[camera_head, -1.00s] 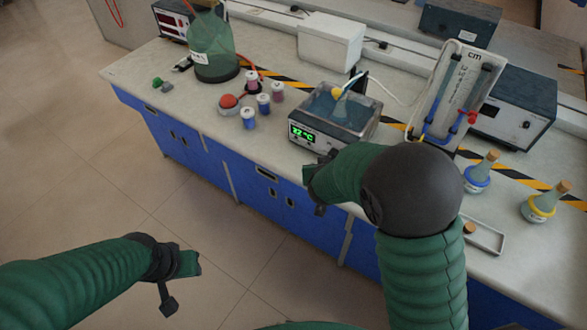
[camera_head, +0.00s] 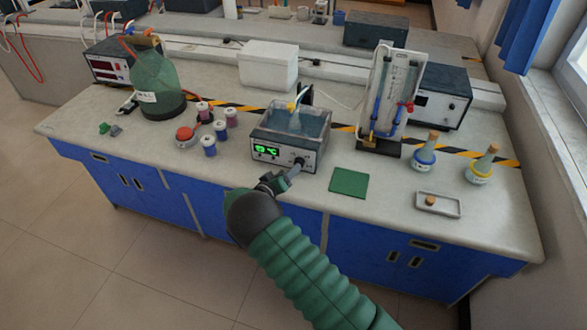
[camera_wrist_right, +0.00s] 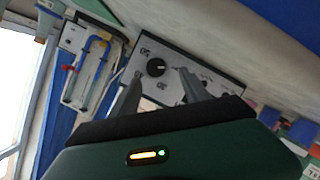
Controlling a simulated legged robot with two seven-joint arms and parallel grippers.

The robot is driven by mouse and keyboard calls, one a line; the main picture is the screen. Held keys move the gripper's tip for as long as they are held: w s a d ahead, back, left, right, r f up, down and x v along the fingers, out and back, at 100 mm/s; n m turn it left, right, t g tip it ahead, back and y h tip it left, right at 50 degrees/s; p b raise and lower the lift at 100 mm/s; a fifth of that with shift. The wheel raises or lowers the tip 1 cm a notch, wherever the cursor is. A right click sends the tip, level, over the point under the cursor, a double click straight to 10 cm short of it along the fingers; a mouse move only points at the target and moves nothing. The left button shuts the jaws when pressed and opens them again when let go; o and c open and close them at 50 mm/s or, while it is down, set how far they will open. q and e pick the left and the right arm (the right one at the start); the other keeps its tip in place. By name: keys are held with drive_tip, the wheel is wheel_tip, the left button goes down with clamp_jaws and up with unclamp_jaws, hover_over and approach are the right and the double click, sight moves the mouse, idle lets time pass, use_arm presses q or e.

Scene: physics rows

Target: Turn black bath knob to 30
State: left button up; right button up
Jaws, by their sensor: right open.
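The bath (camera_head: 290,135) is a grey box with a water-filled clear top and green lit digits on its front panel. Its black knob (camera_wrist_right: 156,68) sits on the pale panel with printed numbers around it, as the right wrist view shows. My left gripper is out of view.
Small jars (camera_head: 209,145) and a red-topped button (camera_head: 185,134) stand left of the bath. A green pad (camera_head: 349,183) lies at its right, before a tube stand (camera_head: 388,100). Stoppered flasks (camera_head: 425,157) and a small tray (camera_head: 456,207) are further right.

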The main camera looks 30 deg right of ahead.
drive_tip(key=shift+x, duration=1.05)
drive_tip(key=d, duration=0.1)
drive_tip(key=d+f, duration=0.1)
drive_tip(key=d, duration=0.2)
drive_tip(key=shift+w+f, duration=0.15)
drive_tip(key=shift+w, duration=0.15)
drive_tip(key=shift+s, duration=0.2)
drive_tip(key=shift+a, duration=0.15)
drive_tip(key=c, duration=0.3)
drive_tip(key=shift+w+a, duration=0.3)
drive_tip(key=shift+a, duration=0.25)
drive_tip(key=c, duration=0.5)
drive_tip(key=shift+a, duration=0.1)
drive_tip(key=shift+c, duration=1.2)
clamp_jaws()
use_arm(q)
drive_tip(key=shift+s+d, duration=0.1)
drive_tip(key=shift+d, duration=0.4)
use_arm(e)
drive_tip(key=shift+s+d, duration=0.15)
drive_tip(key=shift+d, duration=0.1)
